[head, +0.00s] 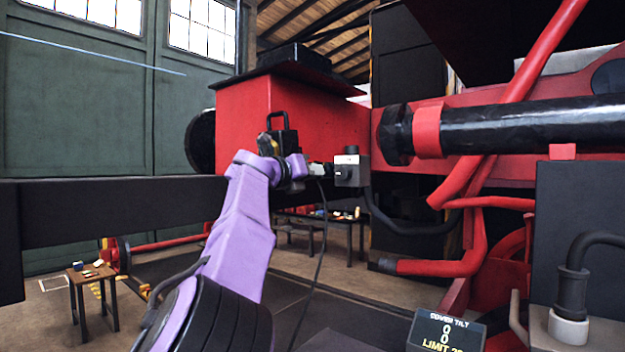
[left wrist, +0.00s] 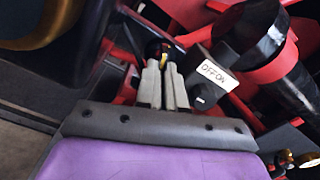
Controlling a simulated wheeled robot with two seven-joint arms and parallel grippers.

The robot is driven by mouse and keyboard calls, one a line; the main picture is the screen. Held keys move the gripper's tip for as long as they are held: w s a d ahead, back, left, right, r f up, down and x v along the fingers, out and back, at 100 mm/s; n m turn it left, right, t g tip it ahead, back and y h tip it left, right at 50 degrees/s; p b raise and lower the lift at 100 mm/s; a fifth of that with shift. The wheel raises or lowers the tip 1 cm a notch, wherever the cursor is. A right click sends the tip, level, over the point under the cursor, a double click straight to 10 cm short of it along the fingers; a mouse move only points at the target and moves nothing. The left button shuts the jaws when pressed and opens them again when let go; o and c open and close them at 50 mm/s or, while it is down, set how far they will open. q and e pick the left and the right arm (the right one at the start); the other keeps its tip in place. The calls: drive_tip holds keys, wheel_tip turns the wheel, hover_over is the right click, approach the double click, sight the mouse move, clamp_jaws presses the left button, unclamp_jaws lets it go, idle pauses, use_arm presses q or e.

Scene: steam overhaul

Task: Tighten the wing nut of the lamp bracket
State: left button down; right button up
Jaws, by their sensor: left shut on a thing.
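My left gripper (head: 320,169) is at the end of the purple arm, in the middle of the head view, beside a small grey switch box. In the left wrist view its two grey fingers (left wrist: 163,72) are close together. A small yellow piece (left wrist: 165,57) shows at their tips; it looks like the wing nut, but the fingers hide most of it. A black lamp-like body with a handle (head: 278,133) stands behind my wrist in the head view. The bracket cannot be made out clearly. My right gripper is in neither view.
The switch box (head: 351,170) also shows in the left wrist view, with an off/on label (left wrist: 216,74). A thick black pipe (head: 530,124) and red pipes (head: 460,267) fill the right. A small table (head: 91,271) stands low at the left.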

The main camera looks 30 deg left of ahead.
use_arm(q)
drive_tip(key=shift+m+b, duration=0.8)
drive_tip(key=shift+m, duration=1.4)
drive_tip(key=shift+r, duration=0.1)
drive_tip(key=c, duration=1.2)
unclamp_jaws()
drive_tip(key=shift+c, duration=0.2)
drive_tip(key=s+b, duration=0.5)
drive_tip(key=s, duration=0.5)
drive_tip(key=shift+s+a, duration=0.25)
drive_tip(key=shift+a, duration=0.2)
